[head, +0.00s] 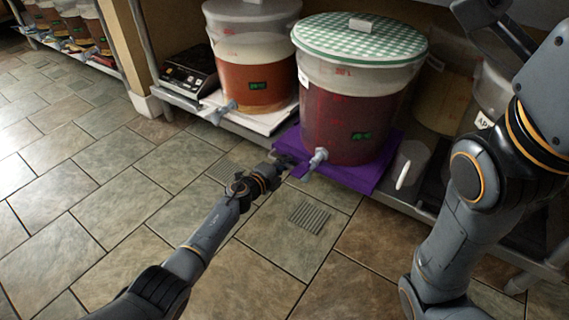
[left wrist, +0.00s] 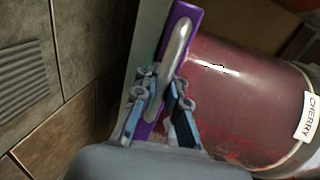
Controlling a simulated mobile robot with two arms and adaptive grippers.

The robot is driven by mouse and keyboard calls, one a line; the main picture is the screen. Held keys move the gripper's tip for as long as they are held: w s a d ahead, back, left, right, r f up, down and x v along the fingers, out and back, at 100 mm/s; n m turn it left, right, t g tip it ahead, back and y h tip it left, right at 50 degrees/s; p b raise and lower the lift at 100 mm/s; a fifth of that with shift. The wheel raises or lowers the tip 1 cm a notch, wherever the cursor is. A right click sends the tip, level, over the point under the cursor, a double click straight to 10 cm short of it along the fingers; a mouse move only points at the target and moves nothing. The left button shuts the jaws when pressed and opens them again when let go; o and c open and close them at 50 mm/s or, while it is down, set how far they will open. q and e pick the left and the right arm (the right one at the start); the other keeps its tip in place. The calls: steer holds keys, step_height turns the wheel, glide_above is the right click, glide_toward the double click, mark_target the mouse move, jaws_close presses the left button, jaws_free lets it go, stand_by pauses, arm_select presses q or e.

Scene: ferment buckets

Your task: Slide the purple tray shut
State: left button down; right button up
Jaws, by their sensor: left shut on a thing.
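The purple tray (head: 374,173) lies on the low shelf under a big bucket of dark red liquid (head: 340,115) with a green checked lid. The tray sticks out past the shelf's front edge. In the left wrist view the tray's purple front (left wrist: 183,12) carries a silver bar handle (left wrist: 176,60). My left gripper (head: 284,163) is at the tray's front left, and its fingers (left wrist: 158,108) are shut on the handle. My right arm stands at the right; dark parts at its upper end may be its gripper, cut by the picture's top edge.
A bucket of orange liquid (head: 252,75) stands left of the red one, with a black scale (head: 188,68) further left. The red bucket's spigot (head: 318,158) juts out close to my left gripper. The tiled floor in front is clear, with a drain grate (head: 309,216).

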arm_select(q)
steer(key=shift+d+r, duration=0.1)
steer(key=shift+r, duration=0.1)
steer(key=c, duration=1.4)
jaws_free()
steer(key=shift+s+a, duration=0.3)
steer(key=shift+a, duration=0.2)
steer(key=shift+d+v, duration=0.1)
steer(key=shift+v, duration=1.55)
steer(key=shift+d+v, duration=0.15)
steer(key=shift+v, duration=1.45)
steer(key=shift+s+r, duration=0.1)
steer(key=shift+s, duration=0.05)
